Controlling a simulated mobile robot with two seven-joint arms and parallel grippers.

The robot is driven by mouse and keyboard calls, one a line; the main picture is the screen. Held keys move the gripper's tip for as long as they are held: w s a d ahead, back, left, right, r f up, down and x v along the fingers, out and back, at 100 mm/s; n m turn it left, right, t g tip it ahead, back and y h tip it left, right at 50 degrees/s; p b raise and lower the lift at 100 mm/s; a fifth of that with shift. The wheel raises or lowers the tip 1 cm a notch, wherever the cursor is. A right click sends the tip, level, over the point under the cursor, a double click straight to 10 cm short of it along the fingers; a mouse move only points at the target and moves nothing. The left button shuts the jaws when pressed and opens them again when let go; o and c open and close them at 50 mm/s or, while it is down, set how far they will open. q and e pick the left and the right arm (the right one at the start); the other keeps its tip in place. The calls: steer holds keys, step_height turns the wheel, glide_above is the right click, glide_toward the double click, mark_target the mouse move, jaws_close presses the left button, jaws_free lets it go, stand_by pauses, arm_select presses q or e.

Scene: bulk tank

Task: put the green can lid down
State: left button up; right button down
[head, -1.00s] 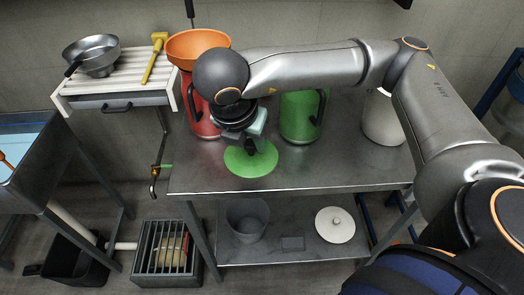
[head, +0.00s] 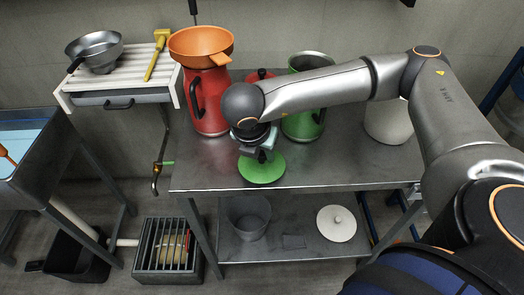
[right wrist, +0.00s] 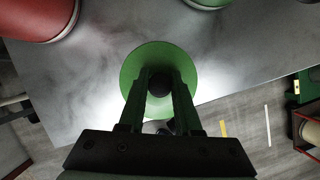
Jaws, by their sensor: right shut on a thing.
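The green can lid (head: 262,172) is a flat green disc with a dark knob in the middle, near the front of the metal table (head: 350,172). My right gripper (head: 262,153) is above it, shut on the knob. The right wrist view shows the lid (right wrist: 131,72) level between my fingers (right wrist: 158,86), over the table near its edge. I cannot tell whether its underside touches the table. The green can (head: 304,122) stands behind to the right, open at the top and partly hidden by my arm. My left gripper is not in view.
A red can (head: 211,105) with an orange funnel (head: 200,45) stands at the back left. Another red top (head: 261,75) shows behind my arm. A white container (head: 388,125) stands at the right. Table to the right of the lid is clear. A white lid (head: 336,222) lies on the lower shelf.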

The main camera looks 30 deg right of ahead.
steer(key=c, duration=0.6)
jaws_free()
steer(key=shift+r+p, duration=0.25)
steer(key=shift+p, duration=0.05)
steer(key=v, duration=1.1)
steer(key=shift+a+r, duration=0.2)
steer(key=shift+r, duration=0.1)
steer(key=shift+s, duration=0.15)
